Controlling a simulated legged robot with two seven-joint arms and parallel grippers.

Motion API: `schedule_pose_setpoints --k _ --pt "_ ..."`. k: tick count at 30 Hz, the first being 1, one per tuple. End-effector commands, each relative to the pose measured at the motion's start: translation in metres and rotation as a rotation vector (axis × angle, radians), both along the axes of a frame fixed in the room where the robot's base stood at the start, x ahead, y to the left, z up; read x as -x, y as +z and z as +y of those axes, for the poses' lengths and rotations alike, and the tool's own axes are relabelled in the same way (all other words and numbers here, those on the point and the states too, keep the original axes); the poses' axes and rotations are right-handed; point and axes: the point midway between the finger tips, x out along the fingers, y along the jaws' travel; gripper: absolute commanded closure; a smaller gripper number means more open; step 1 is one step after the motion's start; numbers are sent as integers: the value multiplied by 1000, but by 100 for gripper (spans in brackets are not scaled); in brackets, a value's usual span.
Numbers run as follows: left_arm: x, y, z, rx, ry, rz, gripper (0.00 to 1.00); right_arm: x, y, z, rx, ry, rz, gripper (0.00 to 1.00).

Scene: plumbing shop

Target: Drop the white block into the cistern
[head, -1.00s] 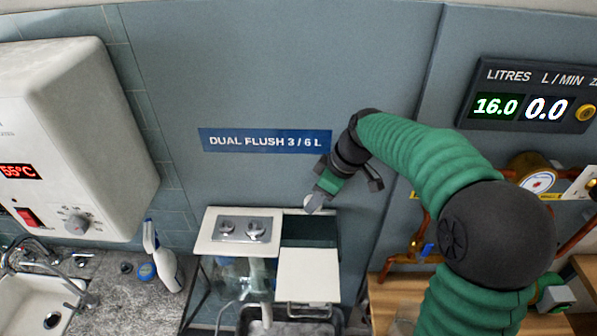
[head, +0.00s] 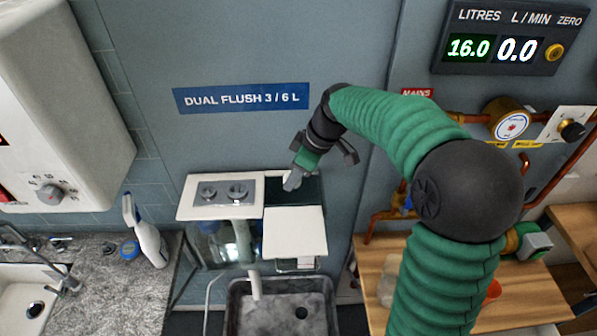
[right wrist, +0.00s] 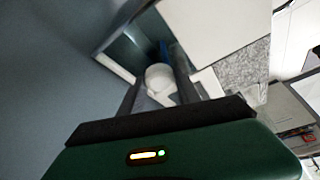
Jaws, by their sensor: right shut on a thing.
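The cistern (head: 188,209) has a white top with a grey dual-button plate (head: 223,192), a dark open gap at its right rear and clear lower walls. A white lid panel (head: 295,230) covers the front right. My right gripper (head: 291,182) reaches in from the right, its tip over the left rear of the gap. In the right wrist view it is shut on the white block (right wrist: 160,77), a pale rounded piece between its fingers, with the cistern opening behind it. How deep the tip is, I cannot tell. My left gripper is not in view.
A grey basin (head: 275,300) stands below the cistern. A spray bottle (head: 146,235) is on the stone counter at left, near the white water heater (head: 60,110). Copper pipes with a gauge (head: 511,126) and a wooden bench (head: 465,290) are at right.

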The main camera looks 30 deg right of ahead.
Motion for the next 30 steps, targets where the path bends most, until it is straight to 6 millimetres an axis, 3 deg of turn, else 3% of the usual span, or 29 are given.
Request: schedule_pose_setpoints --k 1,2,7,19,23,30 --pt "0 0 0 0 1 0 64 -1 0 0 -1 0 1 100" --pt "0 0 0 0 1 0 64 -1 -1 -1 -2 1 1 57" --pt "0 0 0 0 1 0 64 -2 -2 -5 -5 -1 2 35" --pt "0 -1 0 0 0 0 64 1 7 -7 -4 -2 -1 35" --pt "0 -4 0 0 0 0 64 9 33 -12 0 -3 -2 35" --pt "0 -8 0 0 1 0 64 30 99 -32 -3 -1 0 35"
